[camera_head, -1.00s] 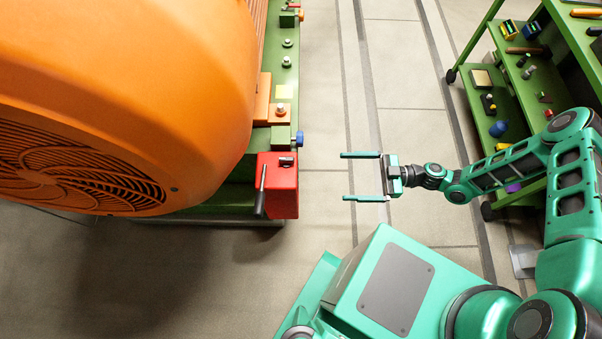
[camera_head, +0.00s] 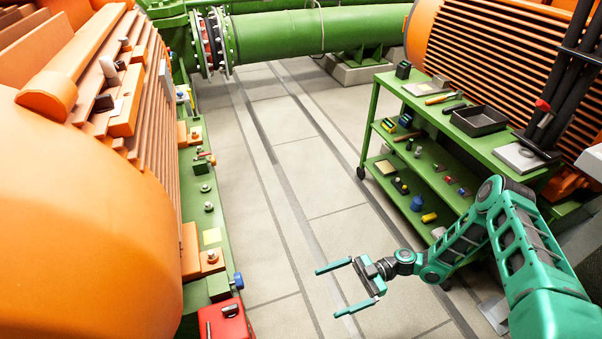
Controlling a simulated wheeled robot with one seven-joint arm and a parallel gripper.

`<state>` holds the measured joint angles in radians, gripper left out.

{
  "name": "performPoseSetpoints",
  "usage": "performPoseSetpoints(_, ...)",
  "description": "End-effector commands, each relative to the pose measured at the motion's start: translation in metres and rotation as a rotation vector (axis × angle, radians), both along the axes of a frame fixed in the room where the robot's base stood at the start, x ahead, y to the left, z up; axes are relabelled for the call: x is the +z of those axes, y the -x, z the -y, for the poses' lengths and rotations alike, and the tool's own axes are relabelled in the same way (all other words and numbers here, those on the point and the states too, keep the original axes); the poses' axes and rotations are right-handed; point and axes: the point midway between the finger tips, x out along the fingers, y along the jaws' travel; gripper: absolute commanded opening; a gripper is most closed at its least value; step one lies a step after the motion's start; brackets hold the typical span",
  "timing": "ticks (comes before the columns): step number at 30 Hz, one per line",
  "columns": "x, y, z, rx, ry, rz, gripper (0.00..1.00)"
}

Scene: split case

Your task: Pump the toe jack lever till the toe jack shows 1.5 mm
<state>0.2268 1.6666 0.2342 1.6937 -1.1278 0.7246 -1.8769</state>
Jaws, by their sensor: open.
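The toe jack is a red box (camera_head: 223,321) at the bottom edge of the view, at the near end of the green base rail beside the orange machine. Only its top part shows. No readout on the jack can be made out. My gripper (camera_head: 326,290) is open and empty over the floor, to the right of the jack and clear of it, with its fingers pointing left.
The orange machine (camera_head: 90,200) fills the left side. A green tool cart (camera_head: 455,130) with a tray and tools stands at the right. A large green pipe (camera_head: 290,35) crosses the back. The tiled floor (camera_head: 300,170) between machine and cart is clear.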

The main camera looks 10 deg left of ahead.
Motion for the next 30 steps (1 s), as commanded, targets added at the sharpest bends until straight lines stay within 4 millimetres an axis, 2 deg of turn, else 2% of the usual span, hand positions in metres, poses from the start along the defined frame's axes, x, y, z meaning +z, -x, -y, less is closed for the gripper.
performPoseSetpoints(4,0.002,-0.003,0.003,0.006,0.022,-0.002,1.00)
performPoseSetpoints(8,0.012,-0.014,0.017,0.028,0.113,-0.021,1.00)
performPoseSetpoints(20,0.068,-0.056,0.096,0.026,0.610,-0.146,1.00)
performPoseSetpoints(30,0.135,-0.076,0.170,-0.127,1.021,-0.272,1.00)
